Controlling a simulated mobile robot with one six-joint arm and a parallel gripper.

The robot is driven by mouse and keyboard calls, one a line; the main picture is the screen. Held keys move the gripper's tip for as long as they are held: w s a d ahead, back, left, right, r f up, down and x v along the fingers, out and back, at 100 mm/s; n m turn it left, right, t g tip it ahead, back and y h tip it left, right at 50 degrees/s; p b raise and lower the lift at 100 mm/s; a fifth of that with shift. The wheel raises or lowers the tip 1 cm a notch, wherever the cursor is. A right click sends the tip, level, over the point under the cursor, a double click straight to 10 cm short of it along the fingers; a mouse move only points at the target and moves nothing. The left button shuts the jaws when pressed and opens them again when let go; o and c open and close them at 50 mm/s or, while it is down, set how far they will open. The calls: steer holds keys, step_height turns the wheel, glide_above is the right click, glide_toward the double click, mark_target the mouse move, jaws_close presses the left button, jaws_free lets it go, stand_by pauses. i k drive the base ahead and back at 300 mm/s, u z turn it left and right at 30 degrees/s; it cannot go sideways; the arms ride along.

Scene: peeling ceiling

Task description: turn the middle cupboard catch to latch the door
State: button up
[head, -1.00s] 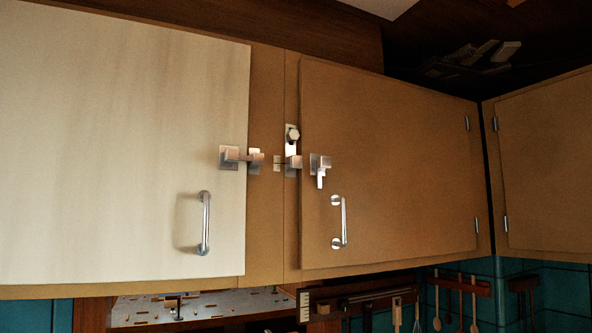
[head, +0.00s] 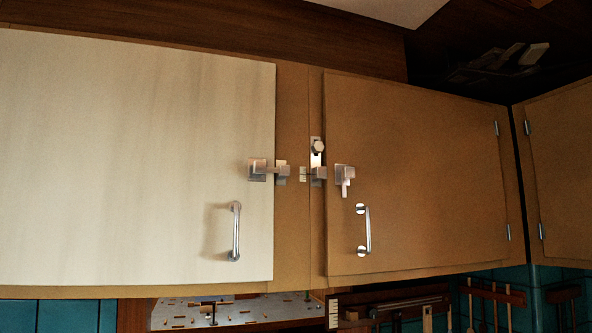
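The middle brown cupboard door (head: 430,200) looks closed or nearly so; I cannot tell exactly. Its metal catch (head: 345,176) sits at the door's upper left edge, with its bar pointing straight down. A metal keeper (head: 319,173) is on the frame just left of it, apart from the bar. Above the keeper is a round knob (head: 318,146) on a narrow plate. The pale left door (head: 130,160) has its own catch (head: 257,170), whose bar lies level to a keeper (head: 282,172) on the frame. My gripper is not in view.
A bar handle (head: 364,230) stands out from the middle door below the catch, and another (head: 235,231) from the left door. Hinges (head: 508,232) are on the middle door's right edge. Hanging utensils and a rack (head: 390,300) are below. The space before the catch looks clear.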

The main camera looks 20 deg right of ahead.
mark_target(349, 173)
steer(key=u, duration=0.15)
steer(key=k, duration=0.95)
steer(key=z, duration=0.6)
steer(key=i, duration=1)
